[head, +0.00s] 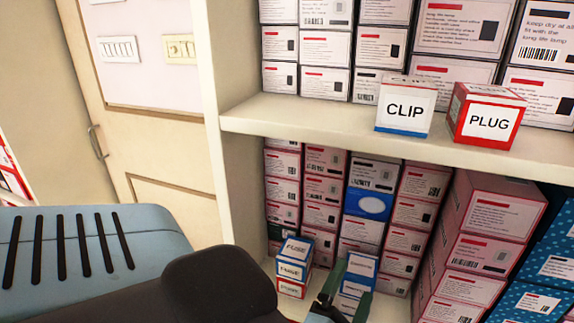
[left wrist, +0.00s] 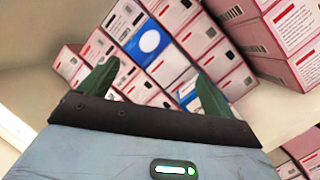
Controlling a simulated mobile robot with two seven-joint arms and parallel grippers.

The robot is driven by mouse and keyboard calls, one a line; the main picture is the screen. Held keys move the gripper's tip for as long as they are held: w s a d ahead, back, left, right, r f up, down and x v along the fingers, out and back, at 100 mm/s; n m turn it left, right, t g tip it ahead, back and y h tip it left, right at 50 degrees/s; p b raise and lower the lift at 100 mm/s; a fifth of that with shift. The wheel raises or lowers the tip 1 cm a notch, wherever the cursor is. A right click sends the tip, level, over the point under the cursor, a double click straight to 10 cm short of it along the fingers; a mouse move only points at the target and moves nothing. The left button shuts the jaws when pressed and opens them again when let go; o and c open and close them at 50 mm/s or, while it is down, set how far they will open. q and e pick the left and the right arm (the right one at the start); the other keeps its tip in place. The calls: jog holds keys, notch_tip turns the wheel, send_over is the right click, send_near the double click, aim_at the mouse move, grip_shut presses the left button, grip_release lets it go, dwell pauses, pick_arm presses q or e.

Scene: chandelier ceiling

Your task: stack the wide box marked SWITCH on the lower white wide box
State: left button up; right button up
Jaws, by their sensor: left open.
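No box with a readable SWITCH marking shows in either view, and I cannot single out the lower white wide box. My left gripper (head: 348,285) is open on the lower shelf, in front of a small blue-and-white stack (head: 361,265) whose lettering is too small to read. In the left wrist view its two green fingers (left wrist: 158,72) stand apart, with a blue-and-white box (left wrist: 187,90) near the right finger. I cannot tell whether they touch. My right gripper is not in view.
A stack with a FUSE box (head: 295,248) on top stands left of the gripper. A CLIP box (head: 404,108) and a PLUG box (head: 488,120) stand on the upper shelf (head: 300,118), which overhangs the lower bay. Pink-sided boxes (head: 485,215) crowd the right.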

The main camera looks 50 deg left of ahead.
pick_arm(q)
jog(key=s+d+f+m+g+h, duration=0.2)
jog(key=s+d+f+m+h, duration=0.2)
jog(key=f+m+h, duration=0.5)
jog(key=s+d+f+m+g+h, duration=0.3)
jog(key=f+m, duration=0.4)
jog(key=m, duration=0.6)
jog(key=s+a+f+m+g+y, duration=0.2)
jog(key=s+f+m+g, duration=0.4)
jog(key=s+f, duration=0.5)
notch_tip(320, 180, down, 3)
jog(key=shift+s+a+f+m+y, duration=0.15)
jog(key=shift+a+m+y, duration=0.15)
jog(key=shift+a+m, duration=0.55)
